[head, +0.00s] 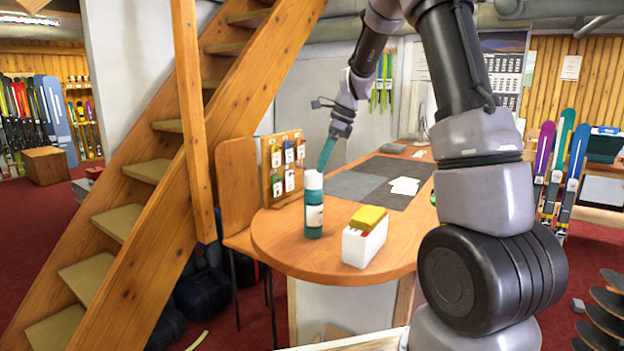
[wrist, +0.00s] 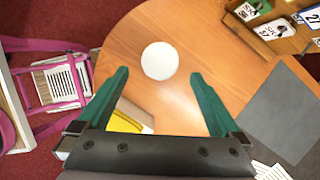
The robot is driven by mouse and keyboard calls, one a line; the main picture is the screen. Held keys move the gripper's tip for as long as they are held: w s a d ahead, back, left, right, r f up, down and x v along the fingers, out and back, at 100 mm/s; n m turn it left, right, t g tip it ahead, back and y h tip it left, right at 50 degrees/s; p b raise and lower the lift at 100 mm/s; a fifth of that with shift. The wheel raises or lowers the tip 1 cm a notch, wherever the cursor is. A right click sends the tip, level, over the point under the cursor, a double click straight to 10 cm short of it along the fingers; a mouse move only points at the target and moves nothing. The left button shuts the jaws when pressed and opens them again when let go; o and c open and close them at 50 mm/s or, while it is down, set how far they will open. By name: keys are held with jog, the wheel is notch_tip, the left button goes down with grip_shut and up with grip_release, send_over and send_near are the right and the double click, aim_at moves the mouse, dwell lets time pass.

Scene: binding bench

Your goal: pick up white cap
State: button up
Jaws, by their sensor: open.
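The white cap (head: 313,180) sits on top of an upright green bottle (head: 314,218) with a white label, near the rounded end of the wooden table. In the wrist view the cap (wrist: 160,61) is a white disc seen from above, and it hides the bottle under it. My gripper (head: 328,152) is above and slightly right of the cap in the head view. In the wrist view its two green fingers (wrist: 160,78) are apart and empty, with the cap ahead between and beyond their tips.
A white box (head: 363,245) with a yellow item (head: 368,218) on top stands right of the bottle. A board with number tags (head: 284,165) stands behind it. A grey mat (head: 385,172) with white papers (head: 405,186) lies farther back. A wooden stair rises at left.

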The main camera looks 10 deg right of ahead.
aim_at(316, 175)
jog(key=shift+x, duration=2.7)
jog(key=shift+r, duration=0.1)
jog(key=c, duration=1.4)
